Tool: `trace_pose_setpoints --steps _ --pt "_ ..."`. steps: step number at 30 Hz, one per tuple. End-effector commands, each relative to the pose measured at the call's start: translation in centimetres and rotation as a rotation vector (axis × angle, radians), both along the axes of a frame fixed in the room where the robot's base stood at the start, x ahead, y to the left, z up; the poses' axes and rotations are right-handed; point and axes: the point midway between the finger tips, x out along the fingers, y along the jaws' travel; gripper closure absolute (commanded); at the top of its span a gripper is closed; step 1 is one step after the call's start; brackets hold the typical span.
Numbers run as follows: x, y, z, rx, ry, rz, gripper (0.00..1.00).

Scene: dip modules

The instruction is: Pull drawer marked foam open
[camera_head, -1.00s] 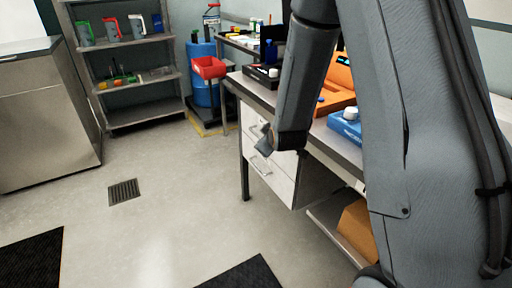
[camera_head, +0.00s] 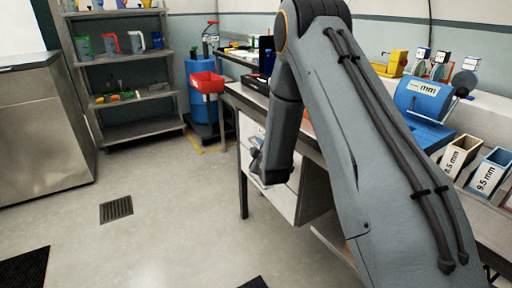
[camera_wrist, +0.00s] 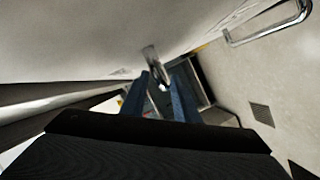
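The white drawer unit (camera_head: 281,200) hangs under the workbench in the head view, partly hidden by my arm. No drawer marking is readable. My gripper (camera_head: 256,162) is at the drawer fronts, low on the bench's left side. In the wrist view, the two blue fingers of my gripper (camera_wrist: 162,76) are apart. A metal drawer handle (camera_wrist: 152,58) shows at the gap between their tips; I cannot tell whether they touch it.
The floor left of the bench is clear, with a drain grate (camera_head: 116,209). A blue drum (camera_head: 203,95) with a red bin (camera_head: 207,82) stands beyond the bench. A shelf rack (camera_head: 125,75) and a steel cabinet (camera_head: 42,130) stand at the left.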

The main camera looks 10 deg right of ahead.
Motion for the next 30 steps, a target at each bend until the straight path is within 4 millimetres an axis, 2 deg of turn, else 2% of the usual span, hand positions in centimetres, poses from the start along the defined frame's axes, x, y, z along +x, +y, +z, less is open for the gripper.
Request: trace_pose_setpoints --steps 5,13,18,30 --pt "1.17 -0.02 -0.29 0.0 0.001 0.001 0.72" --pt "1.29 -0.01 -0.3 0.001 0.001 -0.001 0.72" --pt "1.26 -0.01 -0.3 0.001 0.001 -0.001 1.0" --pt "1.13 -0.26 -0.29 0.0 0.002 -0.007 1.0"
